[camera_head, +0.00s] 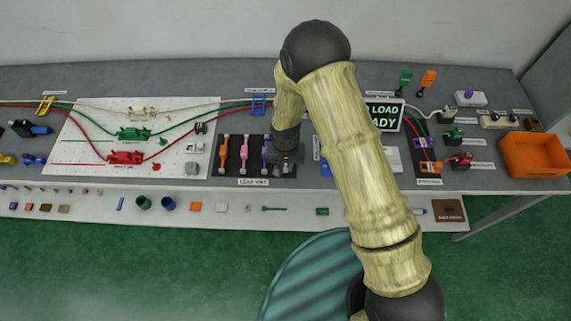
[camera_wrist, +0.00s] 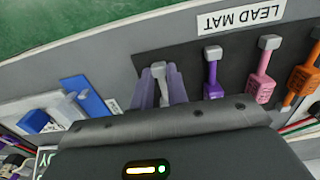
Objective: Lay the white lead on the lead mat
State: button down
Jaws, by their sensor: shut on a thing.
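The dark lead mat (camera_head: 233,152) lies on the grey bench, with a LEAD MAT label at its front edge. An orange lead (camera_head: 224,157), a pink lead (camera_head: 244,155) and a purple lead lie side by side on it. In the wrist view, the mat (camera_wrist: 236,78) holds the same purple lead (camera_wrist: 212,75). My gripper (camera_wrist: 163,88) is shut on the white lead (camera_wrist: 160,72), whose pale end shows between the fingers. It is over the end of the mat beside the purple lead. My wrist hides the lead in the head view; I cannot tell whether it touches the mat.
A white board (camera_head: 90,145) with red and green cables lies left of the mat. Blue parts (camera_wrist: 88,100) stand close beside the mat on the side away from the purple lead. An orange bin (camera_head: 535,155) stands far right. Small parts line the front shelf.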

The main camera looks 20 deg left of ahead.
jog(key=shift+f+b, duration=0.45)
jog(key=shift+f, duration=0.15)
dwell(0.3)
jog(key=c, duration=0.8)
grip_release()
jog(key=shift+d, duration=0.1)
jog(key=shift+r, duration=0.1)
jog(key=shift+r+p, duration=2.3)
jog(key=shift+r, duration=1.15)
